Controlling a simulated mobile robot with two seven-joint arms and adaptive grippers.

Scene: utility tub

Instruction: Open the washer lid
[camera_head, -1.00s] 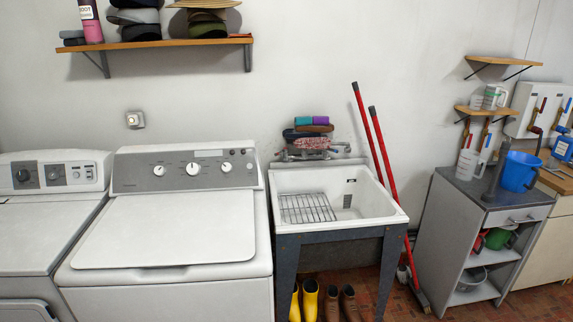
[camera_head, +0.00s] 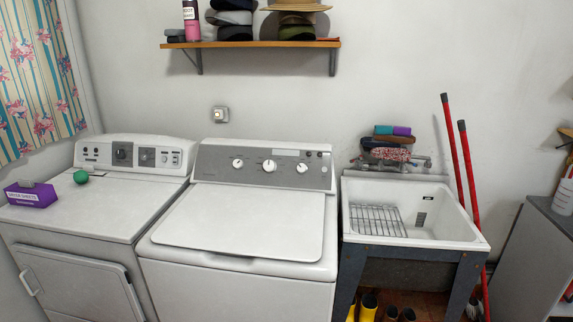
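The washer (camera_head: 240,279) is a white top-loader in the middle of the head view, with a grey control panel (camera_head: 265,167) and several white knobs at its back. Its lid (camera_head: 242,223) is a flat white panel and lies shut on top. The lid's front edge faces me, with a small notch near its middle. Neither of my grippers is in view, and nothing touches the lid.
A dryer (camera_head: 90,205) stands left of the washer with a purple box (camera_head: 32,195) and a green ball (camera_head: 81,177) on top. A utility tub (camera_head: 425,240) with a wire rack (camera_head: 377,219) stands close on the right. A shelf (camera_head: 255,44) hangs above.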

